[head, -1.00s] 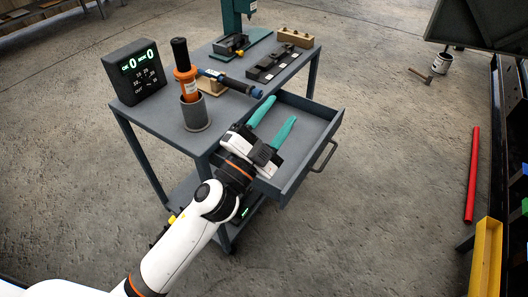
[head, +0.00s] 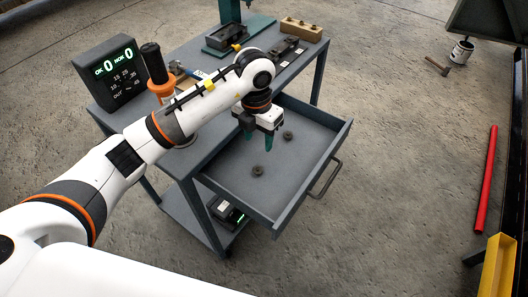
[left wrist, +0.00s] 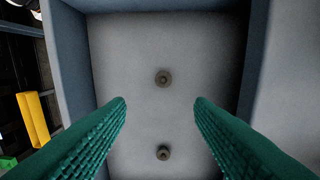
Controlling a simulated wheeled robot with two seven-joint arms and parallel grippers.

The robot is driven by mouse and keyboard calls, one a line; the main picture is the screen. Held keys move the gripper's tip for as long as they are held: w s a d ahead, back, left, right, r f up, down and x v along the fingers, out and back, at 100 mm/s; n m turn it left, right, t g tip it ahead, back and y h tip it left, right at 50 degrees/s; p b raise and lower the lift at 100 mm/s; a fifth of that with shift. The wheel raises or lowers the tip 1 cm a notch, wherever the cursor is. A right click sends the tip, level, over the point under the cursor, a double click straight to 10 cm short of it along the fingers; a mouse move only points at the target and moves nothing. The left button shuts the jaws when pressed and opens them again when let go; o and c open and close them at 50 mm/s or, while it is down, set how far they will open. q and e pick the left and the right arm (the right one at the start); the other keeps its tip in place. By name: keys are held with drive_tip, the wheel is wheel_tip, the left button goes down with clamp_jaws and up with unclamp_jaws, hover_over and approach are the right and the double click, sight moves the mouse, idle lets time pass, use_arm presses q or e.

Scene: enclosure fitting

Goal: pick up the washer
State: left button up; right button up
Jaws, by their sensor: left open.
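Two small dark round pieces lie apart on the floor of the open drawer (head: 222,178). The nearer round piece (head: 257,170) and the farther round piece (head: 288,134) look alike, and I cannot tell which is the washer. In the left wrist view one piece (left wrist: 163,78) lies ahead of the fingertips and the other (left wrist: 163,152) lies between the fingers, lower in the picture. My left gripper (head: 258,139) points down over the drawer, above the pieces. Its green fingers (left wrist: 160,108) are wide apart and empty. My right gripper is not in view.
The drawer's raised walls surround the pieces, with a handle (head: 325,180) in front. On the cart top are a display box (head: 112,75), an orange-and-black tool (head: 155,70) behind my arm, a green-based press (head: 238,38) and a wooden block (head: 301,29).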

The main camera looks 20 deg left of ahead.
use_arm(q)
drive_tip(key=p, duration=0.1)
hover_over(258, 169)
drive_tip(key=f, duration=0.6)
drive_tip(key=shift+s+a, duration=0.15)
drive_tip(key=shift+s, duration=0.05)
drive_tip(key=shift+f, duration=0.25)
drive_tip(key=f+p, duration=0.1)
drive_tip(key=f, duration=0.3)
drive_tip(key=shift+w+f, duration=0.15)
drive_tip(key=shift+w, duration=0.05)
drive_tip(key=shift+f, duration=0.25)
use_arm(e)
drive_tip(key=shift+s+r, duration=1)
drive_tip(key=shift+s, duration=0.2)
use_arm(q)
drive_tip(key=shift+f, duration=0.25)
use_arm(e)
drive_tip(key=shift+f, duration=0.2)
